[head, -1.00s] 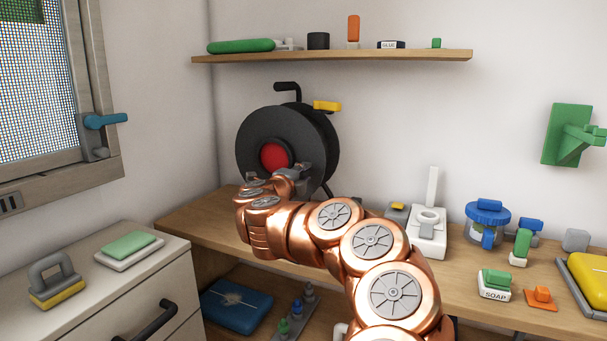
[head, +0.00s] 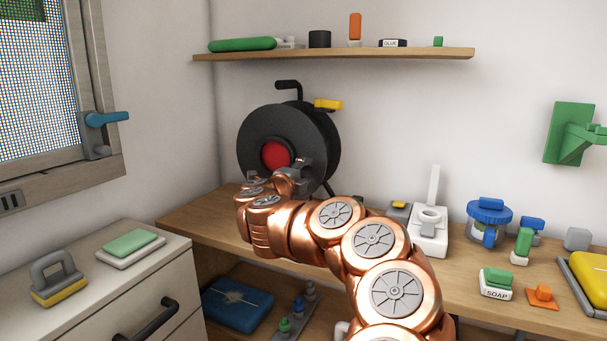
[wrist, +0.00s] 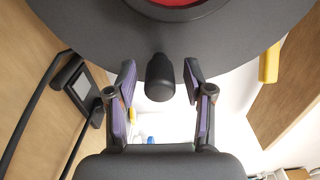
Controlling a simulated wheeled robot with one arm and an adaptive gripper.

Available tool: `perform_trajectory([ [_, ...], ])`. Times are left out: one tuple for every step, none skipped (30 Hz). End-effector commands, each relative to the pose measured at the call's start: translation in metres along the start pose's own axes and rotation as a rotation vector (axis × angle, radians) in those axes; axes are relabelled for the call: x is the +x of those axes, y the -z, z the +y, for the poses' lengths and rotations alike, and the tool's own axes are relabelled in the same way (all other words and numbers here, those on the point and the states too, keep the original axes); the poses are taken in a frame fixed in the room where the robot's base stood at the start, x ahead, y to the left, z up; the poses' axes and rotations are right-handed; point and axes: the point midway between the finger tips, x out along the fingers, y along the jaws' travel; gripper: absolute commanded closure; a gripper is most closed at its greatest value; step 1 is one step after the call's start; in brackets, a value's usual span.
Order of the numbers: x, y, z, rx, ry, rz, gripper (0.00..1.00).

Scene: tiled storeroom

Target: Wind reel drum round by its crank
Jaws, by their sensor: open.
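The reel drum (head: 255,135) is a large dark grey disc with a red hub (head: 275,155), on a black stand at the back left of the bench. In the wrist view the drum face (wrist: 225,45) fills the top. A black crank knob (wrist: 160,82) projects from it towards me. My gripper (wrist: 159,68) is open, with one finger on each side of the knob and visible gaps between. In the head view my gripper (head: 298,172) is in front of the drum's lower right, and the knob is hidden there.
A yellow piece (head: 328,104) sticks out at the drum's upper right, under the black stand handle (head: 287,84). A shelf (head: 350,54) runs above. A white device (head: 428,235) and a blue-lidded jar (head: 489,212) stand right of my arm on the bench.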

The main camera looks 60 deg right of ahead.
Motion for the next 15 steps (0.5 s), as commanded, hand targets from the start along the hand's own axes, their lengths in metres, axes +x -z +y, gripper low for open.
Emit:
perform_trajectory([
  [-0.001,0.0,0.0,0.0,0.0,-0.001,0.48],
  [-0.003,0.0,0.0,0.0,0.0,-0.001,0.48],
  [-0.005,-0.001,0.0,0.0,-0.001,-0.002,0.48],
  [-0.008,-0.001,0.0,0.0,-0.001,-0.003,0.48],
  [-0.011,-0.001,0.0,0.0,-0.001,-0.005,0.48],
  [-0.015,-0.002,0.0,0.0,-0.001,-0.007,0.48],
  [-0.019,-0.002,0.0,0.0,-0.001,-0.007,0.48],
  [-0.023,-0.001,0.0,0.001,0.0,-0.006,0.48],
  [-0.029,-0.001,-0.001,0.002,0.0,-0.004,0.48],
  [-0.034,-0.001,-0.001,0.003,0.0,-0.004,0.48],
  [-0.038,-0.001,-0.001,0.003,-0.001,-0.005,0.48],
  [-0.045,-0.002,0.0,0.002,-0.001,-0.007,0.48],
  [-0.05,-0.002,0.0,0.001,-0.001,-0.007,0.48],
  [-0.055,-0.002,0.0,0.0,-0.001,-0.006,0.48],
  [-0.062,-0.002,0.001,0.0,-0.002,-0.006,0.48],
])
